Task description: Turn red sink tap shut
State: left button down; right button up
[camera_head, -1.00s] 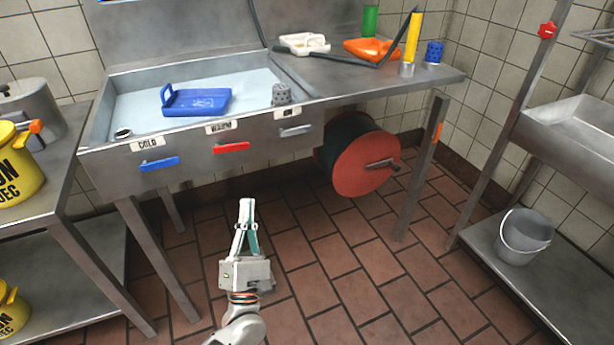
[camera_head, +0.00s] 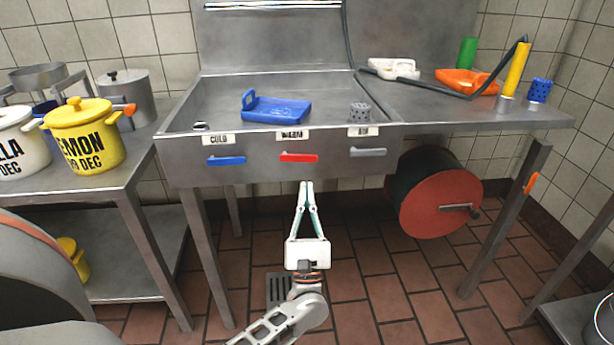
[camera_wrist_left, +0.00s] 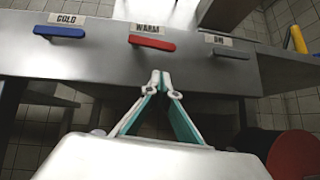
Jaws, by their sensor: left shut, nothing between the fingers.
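The red tap handle (camera_head: 299,157) sits on the front panel of the steel sink (camera_head: 180,150), under a label reading WARM. It lies about level. In the left wrist view the red handle (camera_wrist_left: 152,42) is ahead of the fingertips, slightly left of them. My left gripper (camera_head: 307,184) is shut and empty, just below the red handle in the head view. In the left wrist view its fingertips (camera_wrist_left: 160,76) meet below the handle, with a gap between. My right gripper is not in view. The sink basin looks empty of water.
A blue handle (camera_head: 226,161) is left of the red one and a grey handle (camera_head: 368,152) is right of it. A blue tray (camera_head: 277,110) lies in the sink. A red hose reel (camera_head: 440,204) hangs below right. Pots stand on the left table (camera_head: 125,172).

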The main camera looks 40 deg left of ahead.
aim_at(299, 156)
pick_arm(q)
jog(key=r, duration=0.4)
jog(key=shift+w+r+p, duration=0.1)
jog(key=shift+w+p, duration=0.2)
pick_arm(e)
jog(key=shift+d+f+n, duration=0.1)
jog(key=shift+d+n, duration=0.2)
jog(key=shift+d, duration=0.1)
